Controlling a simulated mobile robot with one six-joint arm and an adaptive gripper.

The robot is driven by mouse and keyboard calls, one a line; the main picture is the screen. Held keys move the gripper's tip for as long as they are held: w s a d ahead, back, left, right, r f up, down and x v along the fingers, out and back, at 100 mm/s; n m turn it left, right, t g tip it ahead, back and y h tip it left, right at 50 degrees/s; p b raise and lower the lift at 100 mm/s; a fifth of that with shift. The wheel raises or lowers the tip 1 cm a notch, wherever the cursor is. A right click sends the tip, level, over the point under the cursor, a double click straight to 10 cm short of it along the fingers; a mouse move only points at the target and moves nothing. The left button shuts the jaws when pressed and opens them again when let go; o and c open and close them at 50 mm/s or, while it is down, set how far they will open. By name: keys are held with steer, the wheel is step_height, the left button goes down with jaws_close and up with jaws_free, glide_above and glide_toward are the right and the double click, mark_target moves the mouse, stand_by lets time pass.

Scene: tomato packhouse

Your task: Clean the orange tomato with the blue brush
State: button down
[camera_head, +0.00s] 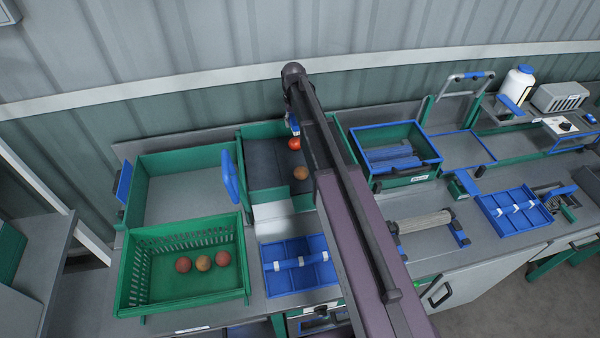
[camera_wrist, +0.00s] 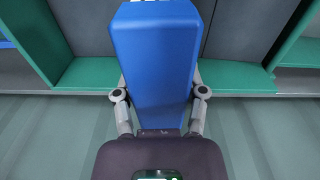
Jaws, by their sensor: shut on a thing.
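My gripper (camera_wrist: 160,93) is shut on the blue brush (camera_wrist: 155,45), whose long blue body fills the middle of the wrist view. In the head view a small blue part of the brush (camera_head: 293,123) shows beside my arm, above the dark bay; the rest is hidden. A bright red-orange tomato (camera_head: 294,143) lies just below it in the picture, and I cannot tell whether they touch. A duller, brownish-orange tomato (camera_head: 300,173) lies nearer in the same green-walled bay (camera_head: 262,165). The bristles are not visible.
A green slotted crate (camera_head: 187,305) at the left front holds three dull tomatoes. Behind it is an empty green-walled tray (camera_head: 185,160). A blue divided tray (camera_head: 283,282) stands in front of the bay. A blue-rimmed green bin (camera_head: 407,178) and a roller (camera_head: 420,222) are to the right.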

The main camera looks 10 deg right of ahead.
steer(key=s+r+p, duration=0.2)
steer(key=s, duration=1.1)
steer(key=shift+s, duration=0.25)
stand_by(0.5)
steer(key=shift+s, duration=0.1)
stand_by(0.4)
